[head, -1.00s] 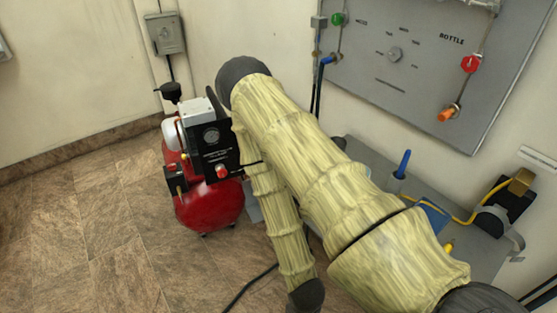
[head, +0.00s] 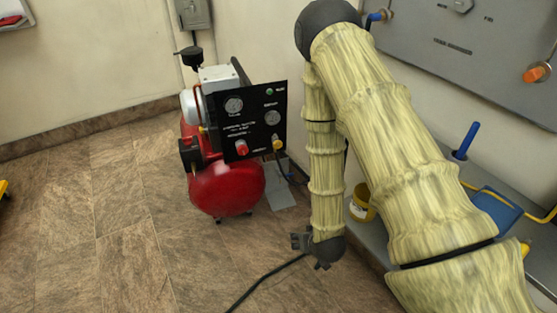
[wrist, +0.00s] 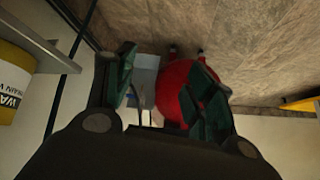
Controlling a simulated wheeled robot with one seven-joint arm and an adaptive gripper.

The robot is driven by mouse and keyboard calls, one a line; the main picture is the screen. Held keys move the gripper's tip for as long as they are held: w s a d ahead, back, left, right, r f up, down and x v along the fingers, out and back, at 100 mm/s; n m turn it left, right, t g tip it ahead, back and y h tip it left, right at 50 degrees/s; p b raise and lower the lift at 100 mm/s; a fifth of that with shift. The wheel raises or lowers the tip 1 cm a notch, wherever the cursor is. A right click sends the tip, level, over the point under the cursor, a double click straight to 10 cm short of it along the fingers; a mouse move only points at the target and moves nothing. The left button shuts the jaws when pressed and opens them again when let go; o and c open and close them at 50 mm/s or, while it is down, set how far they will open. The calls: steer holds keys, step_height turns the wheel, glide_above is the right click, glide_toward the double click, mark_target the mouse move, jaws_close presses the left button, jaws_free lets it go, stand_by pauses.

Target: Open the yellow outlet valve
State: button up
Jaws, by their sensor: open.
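A yellow knob (head: 277,144) sits at the lower right of the black control panel (head: 240,118) on the red compressor; I take it to be the yellow outlet valve. A red knob (head: 241,148) is to its left. My gripper (head: 312,256) is below and to the right of the panel, apart from the knob. In the wrist view my gripper (wrist: 163,95) is open and empty, with its dark green fingers spread. The red tank (wrist: 172,88) shows beyond and between the fingers. The yellow knob cannot be made out in the wrist view.
A black cable (head: 262,281) lies on the tiled floor. A grey bench with a blue handle (head: 466,139) runs along the right wall. A yellow container (head: 360,205) stands beside my arm. The floor left of the compressor is mostly clear.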

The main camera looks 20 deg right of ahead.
steer(key=w+d+r+t+b, duration=0.2)
steer(key=w+t+b, duration=0.4)
steer(key=w+b, duration=0.75)
steer(key=m+t+b, duration=0.1)
steer(key=t+b, duration=0.4)
steer(key=b, duration=0.2)
glide_toward(278, 147)
steer(key=shift+y, duration=0.3)
steer(key=w+b, duration=0.1)
steer(key=w, duration=0.2)
steer(key=w+b, duration=0.1)
steer(key=w, duration=0.2)
steer(key=w+b, duration=0.1)
steer(key=w, duration=0.2)
steer(key=shift+w+r, duration=0.2)
steer(key=shift+r, duration=0.1)
steer(key=c, duration=1)
